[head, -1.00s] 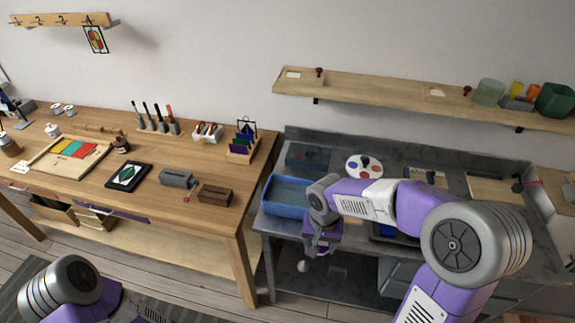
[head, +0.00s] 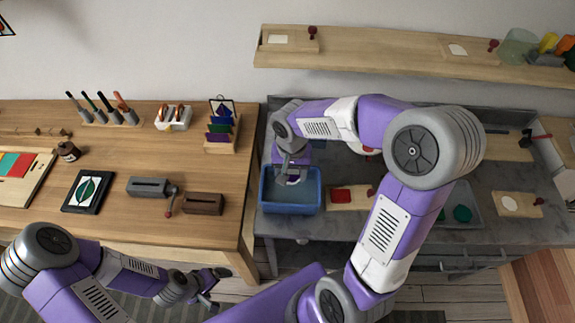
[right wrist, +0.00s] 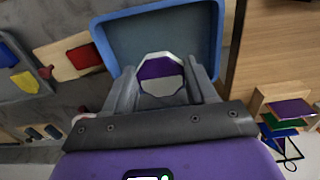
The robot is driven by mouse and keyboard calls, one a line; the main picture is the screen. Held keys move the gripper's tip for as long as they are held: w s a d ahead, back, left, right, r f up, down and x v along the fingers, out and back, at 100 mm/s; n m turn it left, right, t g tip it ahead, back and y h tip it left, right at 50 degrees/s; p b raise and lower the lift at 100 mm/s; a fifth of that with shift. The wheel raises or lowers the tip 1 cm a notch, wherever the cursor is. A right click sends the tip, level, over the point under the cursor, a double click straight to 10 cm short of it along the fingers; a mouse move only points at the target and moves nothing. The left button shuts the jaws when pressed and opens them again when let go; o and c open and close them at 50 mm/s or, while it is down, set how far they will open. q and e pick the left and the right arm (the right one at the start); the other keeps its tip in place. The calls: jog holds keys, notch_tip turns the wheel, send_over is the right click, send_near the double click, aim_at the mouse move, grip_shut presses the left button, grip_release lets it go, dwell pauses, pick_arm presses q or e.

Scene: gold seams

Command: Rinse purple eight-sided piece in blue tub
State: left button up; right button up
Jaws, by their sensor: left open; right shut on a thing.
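The blue tub (head: 290,211) stands at the left end of the grey counter; it also shows in the right wrist view (right wrist: 160,12). My right gripper (head: 291,178) points down into the tub's opening. In the right wrist view it (right wrist: 163,84) is shut on the eight-sided piece (right wrist: 160,70), which looks purple in one part and pale grey in another. I cannot tell whether the piece touches water. In the head view the gripper hides the piece. My left gripper (head: 207,287) is open and empty, low in front of the wooden table.
A board with a red piece (head: 341,196) lies just right of the tub. A grey tray with a green piece (head: 462,214) stands further right. A rack of coloured panes (head: 221,136) stands on the wooden table's right end. A shelf (head: 380,52) runs above the counter.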

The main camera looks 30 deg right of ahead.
aim_at(290, 197)
jog(key=shift+f+b, duration=4.25)
jog(key=shift+f, duration=1.3)
jog(key=shift+s+d, duration=0.1)
jog(key=shift+d, duration=0.1)
jog(key=shift+s+d, duration=0.2)
jog(key=shift+d, duration=0.1)
jog(key=shift+w+a, duration=0.1)
jog(key=shift+a, duration=0.05)
jog(key=shift+w+a, duration=0.15)
jog(key=shift+a, duration=0.15)
jog(key=shift+r, duration=0.2)
